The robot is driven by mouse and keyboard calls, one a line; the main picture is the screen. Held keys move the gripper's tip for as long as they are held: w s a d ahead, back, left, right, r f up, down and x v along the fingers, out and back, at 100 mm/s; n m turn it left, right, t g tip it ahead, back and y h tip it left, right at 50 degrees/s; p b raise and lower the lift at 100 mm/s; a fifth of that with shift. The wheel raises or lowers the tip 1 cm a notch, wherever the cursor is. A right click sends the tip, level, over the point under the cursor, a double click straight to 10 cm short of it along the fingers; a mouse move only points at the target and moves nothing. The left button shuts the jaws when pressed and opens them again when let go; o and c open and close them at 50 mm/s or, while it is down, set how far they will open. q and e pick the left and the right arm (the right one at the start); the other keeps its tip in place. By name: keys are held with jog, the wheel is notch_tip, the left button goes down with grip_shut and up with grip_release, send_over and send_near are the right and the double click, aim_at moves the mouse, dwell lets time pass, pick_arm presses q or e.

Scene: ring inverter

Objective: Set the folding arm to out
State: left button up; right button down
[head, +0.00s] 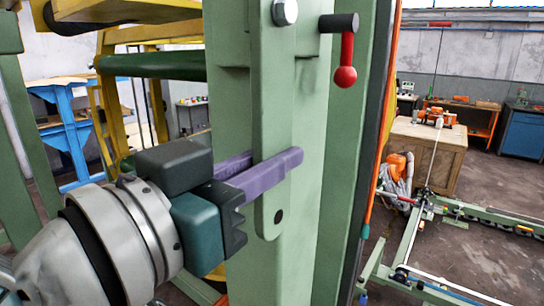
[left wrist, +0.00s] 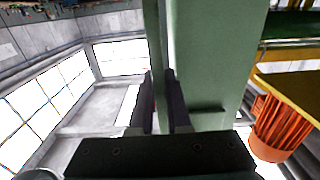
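The folding arm (head: 272,110) is a flat pale green bar. It hangs upright along the green post (head: 228,60), with a bolt at its top and a dark hole near its rounded lower end. My left gripper (head: 262,172) comes in from the left at its lower part. One purple finger crosses the bar's near face, the other passes behind it and its tip is hidden. In the left wrist view the two fingers (left wrist: 163,100) stand close together with a narrow green strip between them. My right gripper is not in view.
Yellow framing with a dark green roller (head: 150,65) stands at the left. A wooden crate (head: 440,150) and low green rails are further right, with open floor around them.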

pick_arm(q)
grip_shut()
dwell(1.0)
